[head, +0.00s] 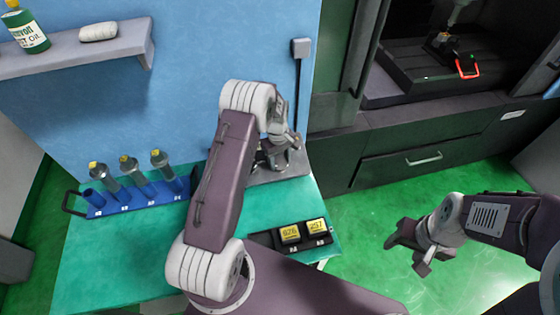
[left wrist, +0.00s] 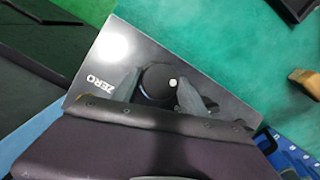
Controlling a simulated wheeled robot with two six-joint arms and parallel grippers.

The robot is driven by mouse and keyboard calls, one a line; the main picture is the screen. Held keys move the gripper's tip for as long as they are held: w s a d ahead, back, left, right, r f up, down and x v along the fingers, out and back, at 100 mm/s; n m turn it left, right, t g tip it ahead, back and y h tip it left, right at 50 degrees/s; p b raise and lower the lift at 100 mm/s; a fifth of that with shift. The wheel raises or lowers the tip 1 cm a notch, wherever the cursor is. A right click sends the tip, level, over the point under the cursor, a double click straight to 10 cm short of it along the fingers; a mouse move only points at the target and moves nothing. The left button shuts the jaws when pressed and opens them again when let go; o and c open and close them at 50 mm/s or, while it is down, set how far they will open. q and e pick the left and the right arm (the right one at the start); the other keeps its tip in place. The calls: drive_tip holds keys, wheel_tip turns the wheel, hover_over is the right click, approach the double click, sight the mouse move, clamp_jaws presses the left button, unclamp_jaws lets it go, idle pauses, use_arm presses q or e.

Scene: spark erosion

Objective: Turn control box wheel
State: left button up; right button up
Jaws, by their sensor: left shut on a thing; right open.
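The control box (head: 297,172) is a grey plate at the back right of the green table, mostly behind my left arm in the head view. In the left wrist view, the control box (left wrist: 105,47) carries the word ZERO and a round black wheel (left wrist: 157,82) with a white dot. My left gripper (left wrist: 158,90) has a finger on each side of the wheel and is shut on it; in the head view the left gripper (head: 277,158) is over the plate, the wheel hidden. My right gripper (head: 408,256) is open and empty over the green floor.
A blue rack (head: 137,200) with several grey cylinders stands at the table's left. A black tray with two yellow-labelled blocks (head: 290,233) lies at the right front edge. A machine with a drawer (head: 423,160) stands at the back right. A shelf (head: 90,52) holds a green bottle.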

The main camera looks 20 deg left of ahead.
use_arm(q)
drive_tip(key=n+t+h+b, duration=0.1)
drive_tip(key=n, duration=0.3)
drive_tip(key=shift+a, duration=0.15)
drive_tip(key=n+b, duration=0.1)
drive_tip(key=n+t+b, duration=0.1)
drive_tip(key=shift+s+f+n, duration=0.15)
drive_tip(key=shift+n, duration=0.15)
drive_tip(key=n+t+b, duration=0.1)
drive_tip(key=n+b, duration=0.3)
drive_tip(key=b, duration=0.1)
drive_tip(key=n+t+b, duration=0.2)
drive_tip(key=n+b, duration=0.2)
drive_tip(key=b, duration=0.1)
drive_tip(key=shift+s+f+n, duration=0.2)
drive_tip(key=shift+n, duration=0.2)
drive_tip(key=shift+s+r+n+t+y+b, duration=0.15)
drive_tip(key=shift+n+t+y+b, duration=0.25)
drive_tip(key=shift+n+b, duration=0.6)
drive_tip(key=shift+w+r+n+t+y+b, duration=0.1)
drive_tip(key=shift+n+t+y+b, duration=0.1)
drive_tip(key=shift+n+t+b, duration=0.55)
drive_tip(key=shift+n+g, duration=0.25)
drive_tip(key=shift+n, duration=0.3)
drive_tip(key=o, duration=1.4)
drive_tip(key=shift+c, duration=0.2)
